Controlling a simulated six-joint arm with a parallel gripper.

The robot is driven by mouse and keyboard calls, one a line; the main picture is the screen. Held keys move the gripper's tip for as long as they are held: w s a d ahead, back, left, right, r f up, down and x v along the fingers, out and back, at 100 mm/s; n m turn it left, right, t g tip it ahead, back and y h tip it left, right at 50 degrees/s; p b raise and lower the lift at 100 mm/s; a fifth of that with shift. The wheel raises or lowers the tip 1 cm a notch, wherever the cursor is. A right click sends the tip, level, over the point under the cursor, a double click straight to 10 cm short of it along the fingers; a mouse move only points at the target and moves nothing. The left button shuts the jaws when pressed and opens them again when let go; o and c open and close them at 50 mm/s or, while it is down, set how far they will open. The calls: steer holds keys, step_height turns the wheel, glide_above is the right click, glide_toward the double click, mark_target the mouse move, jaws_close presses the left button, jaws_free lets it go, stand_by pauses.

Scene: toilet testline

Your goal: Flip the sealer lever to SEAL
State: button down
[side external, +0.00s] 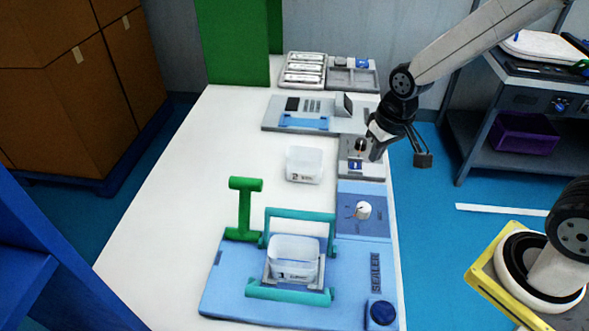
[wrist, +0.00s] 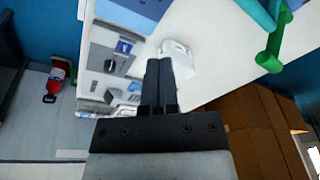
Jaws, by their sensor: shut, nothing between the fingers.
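The blue sealer (side external: 225,285), labelled SEALER, stands at the near end of the white table. A green T-shaped lever (side external: 245,210) stands upright at its back left corner. In the wrist view the green lever (wrist: 270,55) is at the upper right. A teal frame (side external: 300,213) surrounds a clear tub (side external: 293,258) on the sealer. My gripper (side external: 374,150) is shut and empty beside a small grey control box, well away from the green lever. Its closed fingers (wrist: 159,65) also show in the wrist view. Any SEAL marking is not readable.
The grey control box (side external: 349,172) has a small knob and a blue switch. A blue panel with a white knob (side external: 363,210) lies nearer. A second clear tub (side external: 304,164) stands mid-table. A scale-like device (side external: 272,115) and trays stand behind. The table's left side is clear.

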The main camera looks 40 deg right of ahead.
steer(key=w+a+m+g, duration=0.1)
steer(key=w+a, duration=0.3)
steer(key=w, duration=0.4)
steer(key=w+a+f+m+g+y, duration=0.1)
steer(key=w+a+m, duration=0.3)
steer(key=w, duration=0.3)
steer(key=w+a+f+m+g+y, duration=0.1)
steer(key=w+a+m+g, duration=0.1)
steer(key=w+a, duration=0.4)
steer(key=shift+w+a+f+m, duration=0.2)
steer(key=shift+w+m, duration=0.1)
steer(key=shift+w, duration=1.05)
steer(key=shift+f, duration=0.1)
steer(key=s+a+f, duration=0.4)
steer(key=f, duration=0.3)
steer(key=shift+s+a, duration=0.1)
